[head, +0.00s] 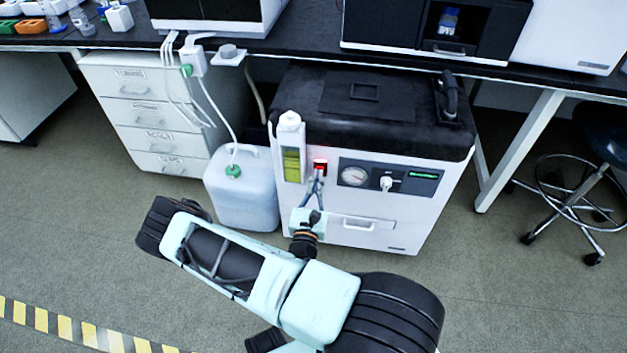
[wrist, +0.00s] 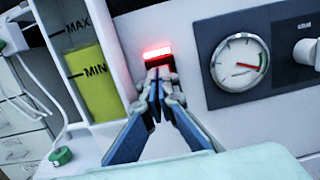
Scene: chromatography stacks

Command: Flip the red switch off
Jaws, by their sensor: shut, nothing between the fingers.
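The red switch (head: 320,166) is on the front panel of the white machine (head: 400,225), between the yellow-green level reservoir and the gauge. It glows red in both views. In the wrist view, the lit part of the switch (wrist: 157,53) shows just above my fingertips, and its lower part is hidden behind them. My gripper (head: 318,180) is shut and empty, with its tips at or just in front of the switch's lower edge. The wrist view also shows my gripper (wrist: 157,84) with the fingers together. I cannot tell whether the tips touch the switch.
A reservoir (wrist: 88,75) marked MAX and MIN stands left of the switch. A round gauge (wrist: 240,62) and a knob (wrist: 308,51) are to the right. A plastic canister (head: 240,195) with a tube stands on the floor beside the machine. A stool (head: 590,180) is far right.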

